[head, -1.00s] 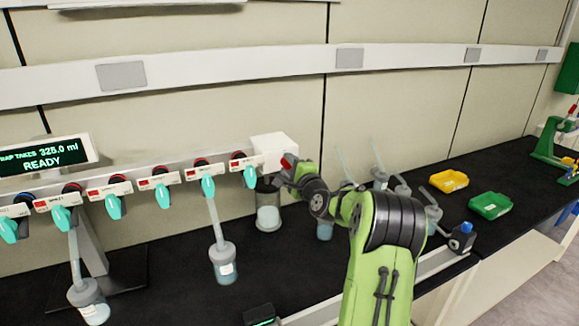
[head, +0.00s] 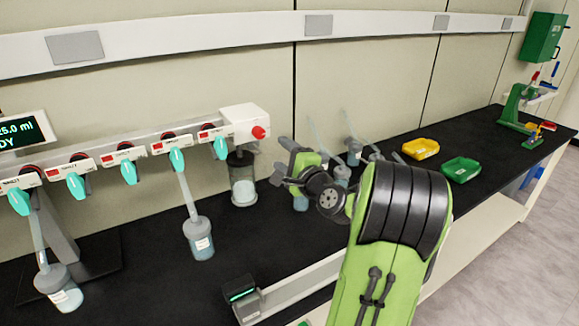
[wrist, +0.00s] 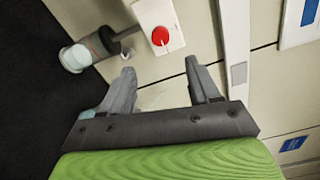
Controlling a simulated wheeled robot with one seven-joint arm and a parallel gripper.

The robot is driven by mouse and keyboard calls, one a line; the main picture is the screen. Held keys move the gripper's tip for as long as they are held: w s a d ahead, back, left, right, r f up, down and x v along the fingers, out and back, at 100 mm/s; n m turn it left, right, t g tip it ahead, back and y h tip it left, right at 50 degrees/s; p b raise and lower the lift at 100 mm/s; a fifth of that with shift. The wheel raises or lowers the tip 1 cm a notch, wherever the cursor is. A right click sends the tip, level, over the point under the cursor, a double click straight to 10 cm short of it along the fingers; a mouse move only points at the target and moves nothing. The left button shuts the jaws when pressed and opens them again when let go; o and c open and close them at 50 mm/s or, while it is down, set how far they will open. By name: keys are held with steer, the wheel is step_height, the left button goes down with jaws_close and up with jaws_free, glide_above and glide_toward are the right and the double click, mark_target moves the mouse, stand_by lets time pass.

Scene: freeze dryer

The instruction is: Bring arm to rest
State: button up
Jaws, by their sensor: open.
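My gripper (wrist: 162,82) shows in the wrist view with its two grey fingers spread apart and nothing between them. In the head view my green and black arm reaches over the bench, and its wrist is to the right of the manifold's white end box (head: 246,122). The red knob (head: 259,132) on the end box is clear of my arm. In the wrist view the knob (wrist: 160,36) lies beyond the fingertips, apart from them.
Teal valves (head: 177,161) line the manifold, with flasks (head: 199,240) hanging from some. A clear jar (head: 242,180) is under the end box. Flasks stand behind my wrist. Yellow (head: 421,148) and green (head: 461,169) bins sit to the right.

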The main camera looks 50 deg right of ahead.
steer(key=v, duration=0.3)
stand_by(0.5)
steer(key=a+f+n+g+y, duration=0.25)
steer(key=a+n, duration=0.45)
steer(key=a, duration=0.5)
steer(key=a+f+n+g+y, duration=0.2)
steer(key=a+n+g+y, duration=0.2)
steer(key=a+n, duration=0.6)
steer(key=s+a+f+n+g, duration=0.1)
steer(key=s+a+n+g, duration=0.1)
steer(key=s, duration=0.7)
steer(key=s+a+f+n+g+h, duration=0.1)
steer(key=s+a+f+n+g, duration=0.1)
steer(key=s+a, duration=0.5)
steer(key=s+n+g, duration=0.1)
steer(key=s+n, duration=0.1)
steer(key=s, duration=0.1)
steer(key=shift+f+n, duration=0.15)
steer(key=shift+n, duration=0.25)
